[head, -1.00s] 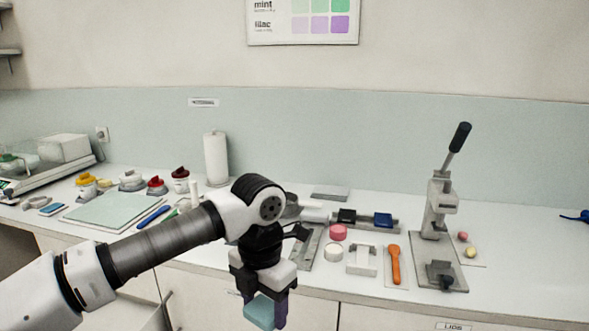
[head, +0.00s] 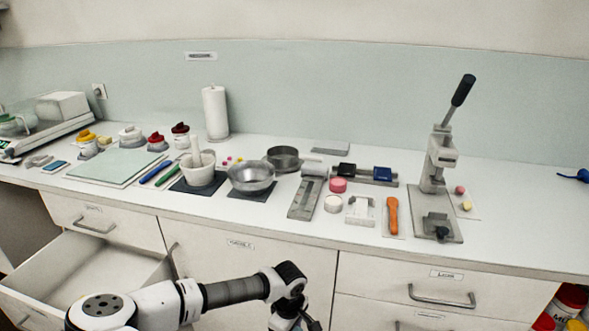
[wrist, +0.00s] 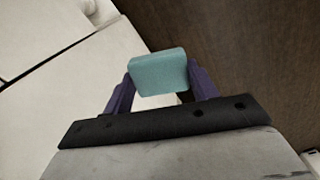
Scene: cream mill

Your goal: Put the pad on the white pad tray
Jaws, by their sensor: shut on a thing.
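The pad is a light teal block (wrist: 158,72). It sits between the two purple fingers of my gripper (wrist: 160,78) in the wrist view, and the gripper is shut on it. I cannot make out the white pad tray for certain.
The white counter (head: 300,228) carries a pale green board (head: 118,167), a mortar (head: 198,172), a steel bowl (head: 251,177), an orange-handled tool (head: 392,215) and a lever press (head: 438,170). A drawer (head: 85,270) stands open at lower left.

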